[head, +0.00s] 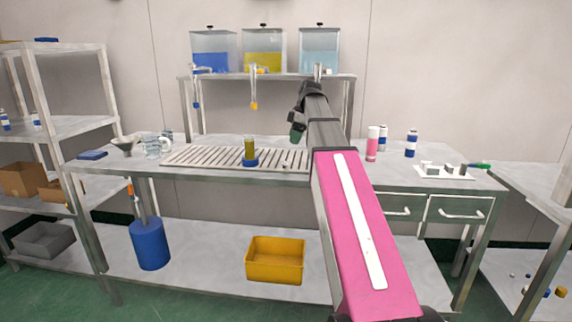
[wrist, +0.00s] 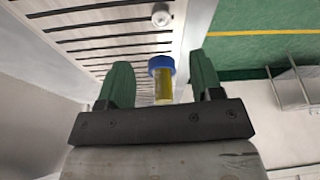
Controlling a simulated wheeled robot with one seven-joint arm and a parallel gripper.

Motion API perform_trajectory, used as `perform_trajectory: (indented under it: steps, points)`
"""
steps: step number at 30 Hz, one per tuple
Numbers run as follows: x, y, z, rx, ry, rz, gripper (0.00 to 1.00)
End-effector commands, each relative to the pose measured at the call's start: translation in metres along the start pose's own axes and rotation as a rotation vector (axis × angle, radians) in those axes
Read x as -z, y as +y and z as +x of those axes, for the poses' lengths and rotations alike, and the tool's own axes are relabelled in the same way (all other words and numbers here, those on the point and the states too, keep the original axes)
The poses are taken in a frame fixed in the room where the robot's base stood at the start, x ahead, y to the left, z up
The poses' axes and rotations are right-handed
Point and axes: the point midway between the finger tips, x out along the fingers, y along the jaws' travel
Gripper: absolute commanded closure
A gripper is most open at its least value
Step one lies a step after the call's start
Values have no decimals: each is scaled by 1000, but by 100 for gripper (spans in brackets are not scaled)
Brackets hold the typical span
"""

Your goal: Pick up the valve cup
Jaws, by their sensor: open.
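A small pale round piece with a darker centre (wrist: 161,16), which looks like the valve cup, sits on the slatted rack at the top of the wrist view. My gripper (head: 297,133) is above the right part of the rack in the head view. In the wrist view its green fingers (wrist: 160,85) are spread open with nothing gripped. A yellow cylinder with a blue base (wrist: 162,80) shows between the fingers, apart from them. It stands upright on the rack in the head view (head: 250,150).
The slatted rack (head: 205,157) lies on the workbench. A pink can (head: 372,143) and a blue-and-white can (head: 411,144) stand right of my arm. A glass jug (head: 152,147) and a funnel (head: 125,143) are at left. Liquid tanks (head: 264,52) stand on the shelf behind.

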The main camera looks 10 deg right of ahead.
Motion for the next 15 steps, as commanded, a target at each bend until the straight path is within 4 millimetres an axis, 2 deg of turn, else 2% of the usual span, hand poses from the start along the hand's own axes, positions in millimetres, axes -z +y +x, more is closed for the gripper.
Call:
perform_trajectory:
  steps: [9,15]
  points:
    - [0,-1,44,2,0,1,40]
    - [1,-1,55,0,0,0,40]
